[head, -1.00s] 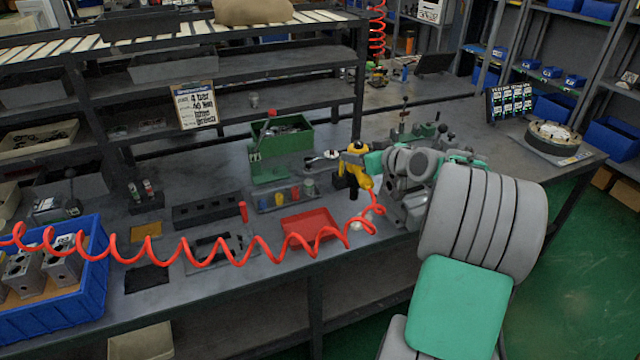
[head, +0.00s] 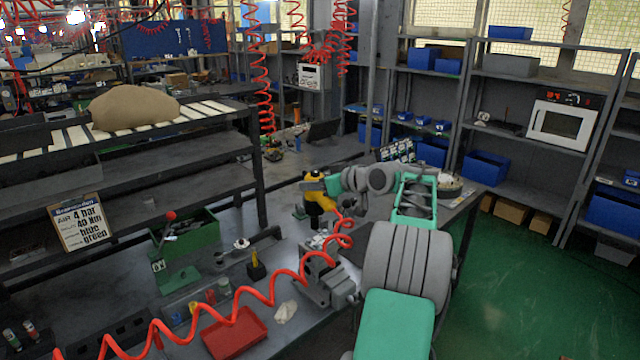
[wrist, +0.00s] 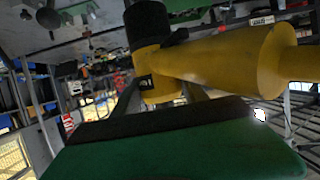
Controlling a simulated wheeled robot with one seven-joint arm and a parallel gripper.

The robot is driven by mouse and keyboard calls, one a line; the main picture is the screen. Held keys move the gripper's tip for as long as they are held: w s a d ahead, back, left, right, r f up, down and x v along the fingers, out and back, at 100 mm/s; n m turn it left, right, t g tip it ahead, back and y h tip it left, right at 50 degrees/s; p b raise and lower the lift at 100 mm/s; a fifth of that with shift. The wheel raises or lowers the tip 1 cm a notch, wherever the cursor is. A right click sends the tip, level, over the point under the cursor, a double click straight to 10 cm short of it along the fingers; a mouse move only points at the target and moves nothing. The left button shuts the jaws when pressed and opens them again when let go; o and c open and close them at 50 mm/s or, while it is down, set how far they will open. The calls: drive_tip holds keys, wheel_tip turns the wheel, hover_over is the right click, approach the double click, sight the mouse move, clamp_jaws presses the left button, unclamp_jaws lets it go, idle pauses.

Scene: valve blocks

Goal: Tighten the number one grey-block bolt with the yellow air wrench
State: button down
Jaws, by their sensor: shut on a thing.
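The yellow air wrench (head: 314,191) is held up above the bench in the head view, its dark end pointing down. My gripper (head: 331,184) is shut on it from the right. In the wrist view the wrench (wrist: 215,65) fills the upper middle, beyond the green and black part of my gripper (wrist: 165,125). A red coiled hose (head: 290,274) runs from the wrench to the lower left. Below the wrench is a grey vice-like fixture (head: 328,278) with a light metal piece (head: 319,242) at its top. I cannot make out the number one bolt, or whether this piece is the grey block.
A red tray (head: 234,333), a green bin (head: 190,240) and a sign (head: 82,223) stand to the left. Shelves with a sack (head: 134,106) rise behind them. A round fixture (head: 450,186) sits on the far bench end. Green floor (head: 520,270) is open at right.

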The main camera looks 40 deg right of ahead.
sight(318, 205)
drive_tip(key=shift+s+b, duration=0.15)
drive_tip(key=shift+b, duration=0.2)
wheel_tip(318, 205, down, 4)
drive_tip(key=b, duration=0.3)
drive_tip(key=shift+d+f, duration=0.1)
drive_tip(key=shift+f, duration=0.05)
drive_tip(key=shift+s+f+b, duration=0.1)
drive_tip(key=shift+f+b, duration=1.35)
drive_tip(key=shift+b, duration=0.15)
idle(5.1)
